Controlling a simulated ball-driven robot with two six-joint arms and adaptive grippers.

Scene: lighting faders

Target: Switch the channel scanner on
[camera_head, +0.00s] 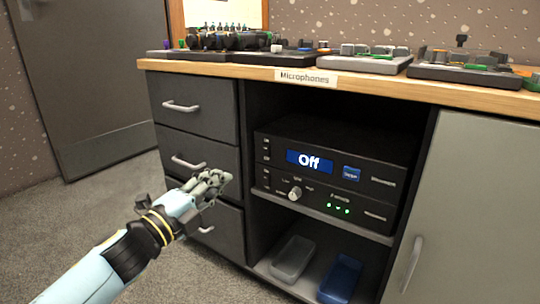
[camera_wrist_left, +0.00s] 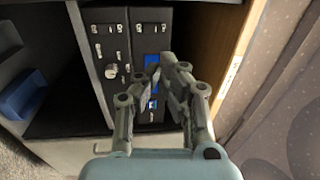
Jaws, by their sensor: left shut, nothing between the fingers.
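A black rack unit, which appears to be the channel scanner (camera_head: 330,147), sits in the open cabinet bay. Its blue display (camera_head: 309,161) reads "Off". A blue button (camera_head: 351,174), seemingly marked "Scan", is right of the display. My left gripper (camera_head: 228,177) is shut and empty, in front of the drawers and left of the unit in the head view. In the left wrist view, the shut gripper (camera_wrist_left: 160,74) partly covers the unit's face, with blue display (camera_wrist_left: 152,60) and button (camera_wrist_left: 152,104) behind it. My right gripper is out of view.
A second black unit with a round knob (camera_head: 295,193) and green lights (camera_head: 338,208) is just below. A grey tray (camera_head: 292,258) and blue tray (camera_head: 341,278) lie on the bottom shelf. Drawer handles (camera_head: 181,106) stick out left; a closed door (camera_head: 470,210) stands right.

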